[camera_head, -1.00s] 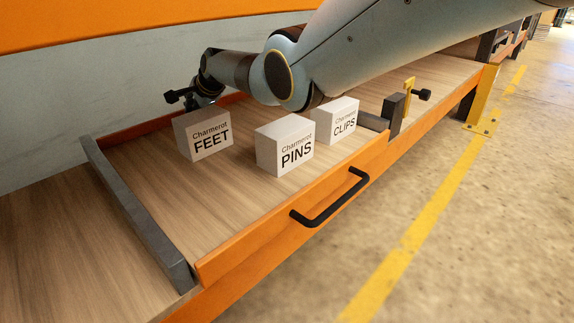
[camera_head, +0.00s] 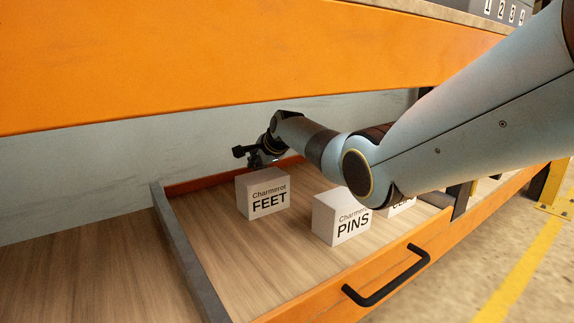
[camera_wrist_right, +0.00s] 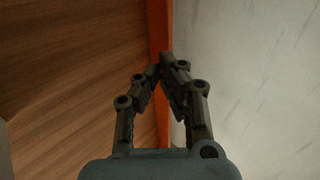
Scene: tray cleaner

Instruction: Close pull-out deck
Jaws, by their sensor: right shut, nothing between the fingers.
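The pull-out deck (camera_head: 225,290) is a wood-floored drawer with a grey left rail, an orange back edge and an orange front with a black handle (camera_head: 386,276). It holds white boxes: the FEET box (camera_head: 263,195), the PINS box (camera_head: 341,219) and a third box (camera_head: 402,206) mostly hidden by my right arm. My right gripper (camera_head: 262,160) is behind the FEET box, near the deck's back edge. In the right wrist view the shut, empty fingers (camera_wrist_right: 164,62) are over the orange back edge (camera_wrist_right: 161,40); contact cannot be told. My left gripper is not in view.
A grey-blue wall panel (camera_head: 200,140) rises behind the deck, with a thick orange beam (camera_head: 190,60) above it. A yellow bracket (camera_head: 552,187) and open floor with a yellow line (camera_head: 515,285) are at right.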

